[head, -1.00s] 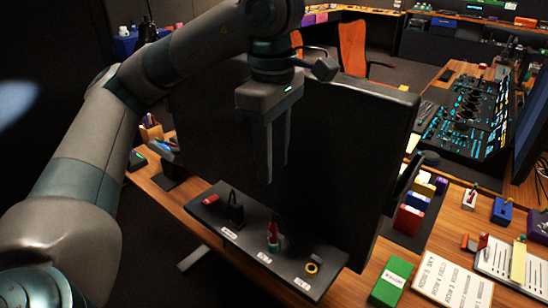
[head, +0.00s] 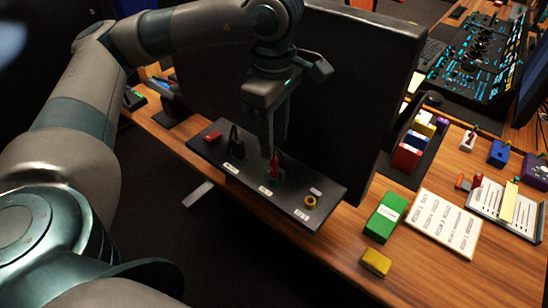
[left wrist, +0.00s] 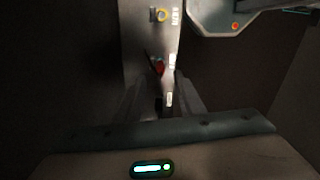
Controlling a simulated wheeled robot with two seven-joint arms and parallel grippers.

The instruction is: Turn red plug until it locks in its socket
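The red plug (head: 275,168) stands upright in the middle of a dark panel (head: 319,205) on the desk, with its lower part in a greenish socket area that I cannot make out clearly. In the left wrist view the red plug (left wrist: 158,68) is small and dark, beyond and between the fingertips. My left gripper (head: 273,150) points down just above the plug, its fingertips close to the plug's top. In the left wrist view the left gripper's fingers (left wrist: 160,88) stand apart with a gap between them. Whether they touch the plug is unclear. My right gripper is not in view.
The panel also holds a black plug (head: 236,145), a red block (head: 212,137) and a yellow ring (head: 310,201). A large dark monitor (head: 345,100) stands close behind. A green box (head: 385,217) and a yellow block (head: 376,262) lie to the right.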

